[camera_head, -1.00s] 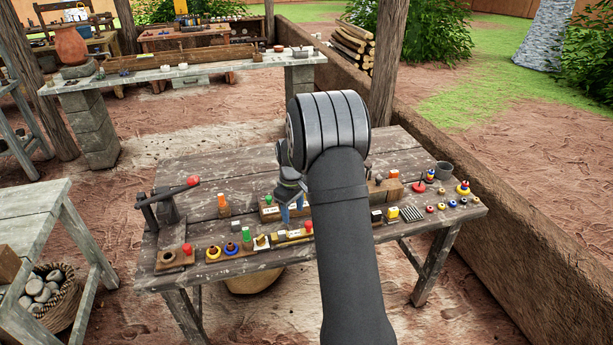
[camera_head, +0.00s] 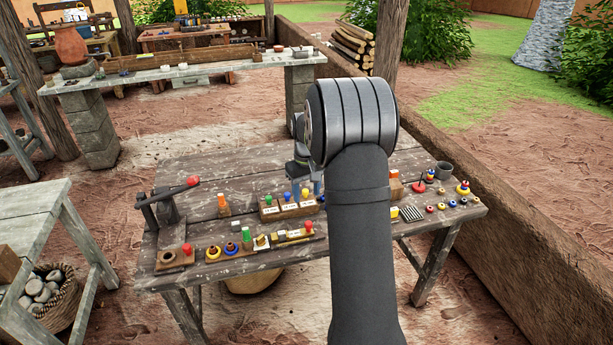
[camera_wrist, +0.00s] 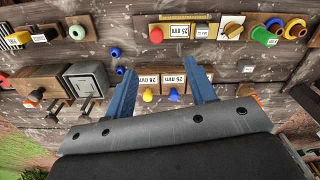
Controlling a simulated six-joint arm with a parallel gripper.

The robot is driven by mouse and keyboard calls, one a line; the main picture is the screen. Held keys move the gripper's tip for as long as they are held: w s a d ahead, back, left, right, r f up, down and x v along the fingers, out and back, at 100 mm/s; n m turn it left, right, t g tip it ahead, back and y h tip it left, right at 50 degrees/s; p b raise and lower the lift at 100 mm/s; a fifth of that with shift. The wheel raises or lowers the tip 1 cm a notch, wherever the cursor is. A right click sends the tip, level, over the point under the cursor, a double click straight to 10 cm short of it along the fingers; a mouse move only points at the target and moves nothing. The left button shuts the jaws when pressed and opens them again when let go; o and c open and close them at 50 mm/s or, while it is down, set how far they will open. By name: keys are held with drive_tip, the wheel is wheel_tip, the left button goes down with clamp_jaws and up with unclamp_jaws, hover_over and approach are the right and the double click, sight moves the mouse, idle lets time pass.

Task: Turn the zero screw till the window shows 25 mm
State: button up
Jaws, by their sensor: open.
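A wooden gauge board (camera_wrist: 205,18) with a yellow scale strip lies at the top of the wrist view; it also shows near the front edge in the head view (camera_head: 290,238). I cannot tell which knob is the zero screw. My gripper also shows in the head view (camera_head: 306,188).
A green knob (camera_head: 246,235) and a blue ring (camera_head: 231,248) are left of the gauge board. The table's back left is mostly bare.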

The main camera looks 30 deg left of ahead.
drive_tip(key=shift+r, duration=2.65)
drive_tip(key=shift+s, duration=0.1)
drive_tip(key=c, duration=0.4)
drive_tip(key=m, duration=1.3)
hover_over(260, 237)
wheel_tip(260, 237, down, 2)
wheel_tip(260, 237, down, 18)
drive_tip(key=shift+a+r, duration=0.1)
drive_tip(key=shift+c, duration=0.2)
clamp_jaws()
